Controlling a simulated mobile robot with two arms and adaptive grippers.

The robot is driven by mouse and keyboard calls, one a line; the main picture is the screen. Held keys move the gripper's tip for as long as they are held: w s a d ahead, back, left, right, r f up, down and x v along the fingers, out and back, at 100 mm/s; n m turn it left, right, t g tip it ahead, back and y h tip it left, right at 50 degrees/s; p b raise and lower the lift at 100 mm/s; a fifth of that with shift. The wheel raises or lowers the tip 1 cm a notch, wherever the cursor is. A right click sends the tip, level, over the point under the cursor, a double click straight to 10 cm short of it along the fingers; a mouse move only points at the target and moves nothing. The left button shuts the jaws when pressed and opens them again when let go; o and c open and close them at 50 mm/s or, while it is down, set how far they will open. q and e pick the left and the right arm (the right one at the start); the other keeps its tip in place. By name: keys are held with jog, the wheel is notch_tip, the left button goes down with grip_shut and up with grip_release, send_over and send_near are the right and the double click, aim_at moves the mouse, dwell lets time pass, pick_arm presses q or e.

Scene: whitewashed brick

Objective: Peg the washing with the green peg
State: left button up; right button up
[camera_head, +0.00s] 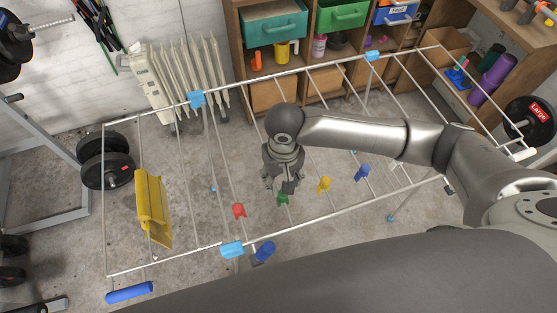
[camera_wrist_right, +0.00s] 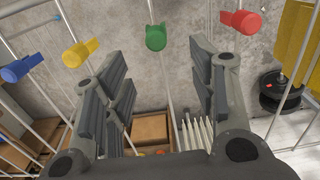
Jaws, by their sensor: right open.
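The green peg (camera_head: 283,199) sits on a rod of the white drying rack (camera_head: 177,254), between the red peg (camera_head: 239,211) and the yellow peg (camera_head: 324,184). My right gripper (camera_head: 281,186) is over the rack, pointing down close to the green peg and partly covering it. In the right wrist view the green peg (camera_wrist_right: 156,38) lies ahead of the gap between the open, empty fingers (camera_wrist_right: 161,70); I cannot tell if they touch it. The washing, a yellow cloth (camera_head: 152,208), hangs over a rod at the rack's left, also in the wrist view (camera_wrist_right: 291,45). My left gripper is not in view.
A blue peg (camera_head: 362,173) sits right of the yellow peg. Another blue piece (camera_head: 265,251) is near the front rail. Shelves (camera_head: 275,65) with bins and a radiator (camera_head: 180,75) stand behind. Weight plates (camera_head: 105,160) lie left. Rack rods run close around my right gripper.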

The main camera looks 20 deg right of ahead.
jog(key=shift+d, duration=0.25)
jog(key=shift+f, duration=0.3)
send_over(283, 199)
jog(key=w, duration=0.1)
jog(key=f, duration=0.4)
jog(key=shift+w+d, duration=0.1)
jog(key=shift+d, duration=0.15)
notch_tip(283, 199, down, 5)
jog(key=shift+f+p, duration=0.1)
jog(key=shift+p, duration=0.25)
jog(key=shift+w+f, duration=0.1)
jog(key=shift+f, duration=0.3)
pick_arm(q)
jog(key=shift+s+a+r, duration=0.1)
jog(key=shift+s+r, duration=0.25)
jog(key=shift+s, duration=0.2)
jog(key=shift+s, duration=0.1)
